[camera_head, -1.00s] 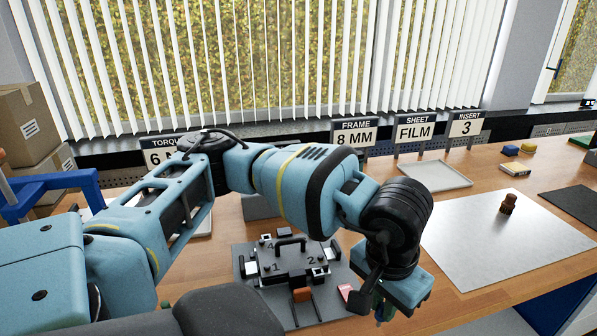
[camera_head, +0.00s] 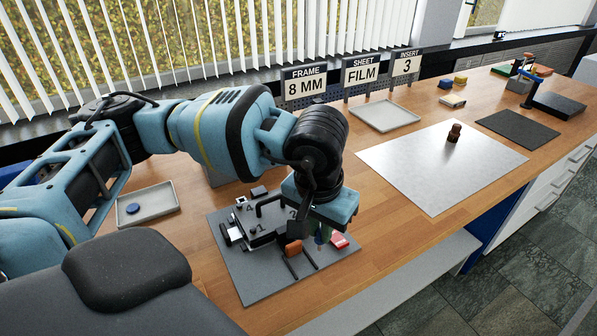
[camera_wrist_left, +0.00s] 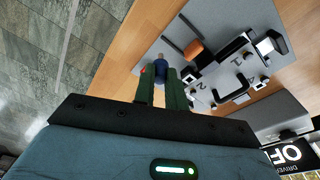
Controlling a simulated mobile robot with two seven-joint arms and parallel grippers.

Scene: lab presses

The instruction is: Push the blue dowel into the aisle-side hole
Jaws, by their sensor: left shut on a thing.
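My left gripper (camera_head: 317,236) points down over the grey mat, between an orange block and a pink-red piece. In the left wrist view its two green fingers (camera_wrist_left: 161,90) are shut on the blue dowel (camera_wrist_left: 162,73), which has a pale tip at its far end. The dark fixture (camera_head: 258,226) stands on the mat just left of the gripper in the head view. It also shows in the left wrist view (camera_wrist_left: 226,88), with numbers 1 and 2. The aisle-side hole cannot be made out. My right gripper is not in view.
The orange block (camera_head: 293,248) and pink-red piece (camera_head: 340,240) flank the gripper. The grey mat (camera_head: 240,285) lies near the bench's front edge. A tray with a blue disc (camera_head: 132,208) stands left. A metal sheet (camera_head: 420,175) with a brown knob (camera_head: 454,134) lies right.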

